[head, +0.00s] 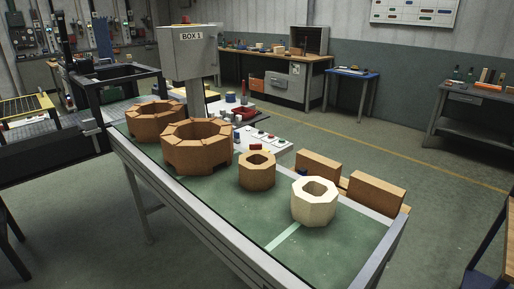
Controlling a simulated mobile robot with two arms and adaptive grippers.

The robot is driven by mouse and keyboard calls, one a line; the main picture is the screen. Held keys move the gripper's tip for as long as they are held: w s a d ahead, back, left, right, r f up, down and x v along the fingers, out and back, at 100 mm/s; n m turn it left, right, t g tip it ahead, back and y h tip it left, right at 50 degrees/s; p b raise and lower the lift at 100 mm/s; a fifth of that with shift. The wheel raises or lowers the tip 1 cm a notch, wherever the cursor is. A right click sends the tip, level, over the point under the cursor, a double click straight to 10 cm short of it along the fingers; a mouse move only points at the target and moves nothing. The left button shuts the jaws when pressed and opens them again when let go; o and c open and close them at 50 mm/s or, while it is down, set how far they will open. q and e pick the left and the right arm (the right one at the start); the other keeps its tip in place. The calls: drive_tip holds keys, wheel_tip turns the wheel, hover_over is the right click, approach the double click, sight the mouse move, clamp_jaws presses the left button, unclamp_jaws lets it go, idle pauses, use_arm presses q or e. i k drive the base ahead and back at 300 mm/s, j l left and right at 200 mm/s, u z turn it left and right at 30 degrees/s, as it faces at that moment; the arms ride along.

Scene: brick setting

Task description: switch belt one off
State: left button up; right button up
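A green conveyor belt (345,255) in a grey metal frame runs from the front right to the back left. It carries two large brown brick rings, one farther back (155,121) and one nearer (197,148), a small brown ring (257,171) and a cream ring (315,202). A grey box (187,48) labelled BOX 1 stands on a post behind the belt. Behind the belt lies a pale panel (281,145) with small red and green parts, perhaps buttons; they are too small to tell. Neither of my grippers shows. The belt's motion cannot be told.
Two brown blocks (376,191) stand beside the belt's far right edge. A dark machine frame (115,80) stands at the back left. A workbench (275,65), a blue table (352,75) and a grey desk (470,105) stand farther back. Open floor (375,145) lies between.

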sight(253, 147)
drive_tip(key=i+j+z, duration=0.1)
drive_tip(key=z, duration=0.35)
drive_tip(key=j+z, duration=0.15)
drive_tip(key=z, duration=0.3)
drive_tip(key=i+j+z, duration=0.25)
drive_tip(key=j, duration=0.5)
drive_tip(key=j+z, duration=0.2)
drive_tip(key=j, duration=0.55)
drive_tip(key=i+j+z, duration=0.1)
drive_tip(key=j+z, duration=0.15)
drive_tip(key=j, duration=1)
